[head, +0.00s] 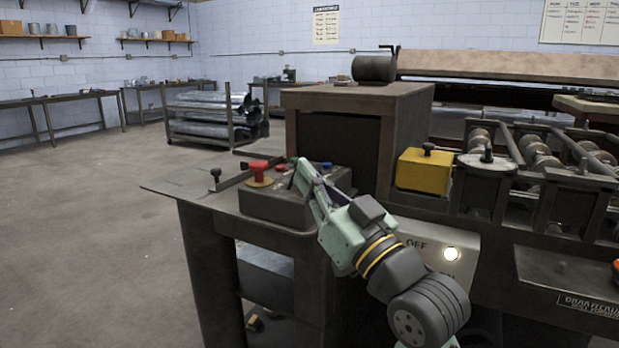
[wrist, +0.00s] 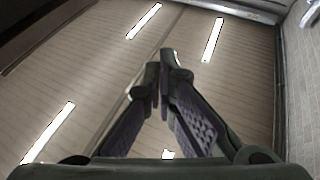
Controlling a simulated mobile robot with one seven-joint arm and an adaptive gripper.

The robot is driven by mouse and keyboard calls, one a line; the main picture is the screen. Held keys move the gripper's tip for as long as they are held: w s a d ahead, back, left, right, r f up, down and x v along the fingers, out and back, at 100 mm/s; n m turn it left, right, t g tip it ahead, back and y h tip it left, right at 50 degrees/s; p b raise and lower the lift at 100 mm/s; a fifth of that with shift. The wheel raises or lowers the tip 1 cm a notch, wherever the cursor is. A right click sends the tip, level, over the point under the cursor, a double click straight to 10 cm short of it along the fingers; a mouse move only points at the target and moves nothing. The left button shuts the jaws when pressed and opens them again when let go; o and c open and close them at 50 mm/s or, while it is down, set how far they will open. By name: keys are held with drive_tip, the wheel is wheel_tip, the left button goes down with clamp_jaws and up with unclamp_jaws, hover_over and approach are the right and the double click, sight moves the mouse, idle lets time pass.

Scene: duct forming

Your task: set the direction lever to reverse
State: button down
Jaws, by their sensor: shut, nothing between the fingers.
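My gripper (head: 303,168) is shut and empty in the head view. It is raised in front of the dark control box (head: 275,206), overlapping the box's right side. In the wrist view my gripper (wrist: 163,72) points up at the ceiling, with its fingertips together. No label marks the direction lever. A small black-knobbed lever (head: 215,176) stands at the table's left end, and another black knob (head: 428,148) sits on the yellow block (head: 424,171). I cannot tell which is the direction lever; part of the control box is hidden behind my gripper.
A red mushroom button (head: 258,168) stands on the control box. A brown housing (head: 400,115) rises behind my gripper, with rollers (head: 535,150) to the right. The floor (head: 90,220) to the left is clear.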

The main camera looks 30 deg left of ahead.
drive_tip(key=w+d+f+m+h, duration=0.1)
drive_tip(key=w+d+f+h, duration=0.1)
drive_tip(key=d+f, duration=0.3)
drive_tip(key=shift+w+d+h, duration=0.35)
drive_tip(key=shift+d+h, duration=0.15)
drive_tip(key=shift+d, duration=0.65)
drive_tip(key=shift+a, duration=0.1)
drive_tip(key=p+x, duration=0.2)
drive_tip(key=x, duration=1.2)
drive_tip(key=shift+s+p, duration=0.1)
drive_tip(key=shift+p, duration=0.25)
drive_tip(key=shift+a+r+p, duration=0.15)
drive_tip(key=shift+r+p, duration=0.05)
drive_tip(key=shift+p, duration=0.4)
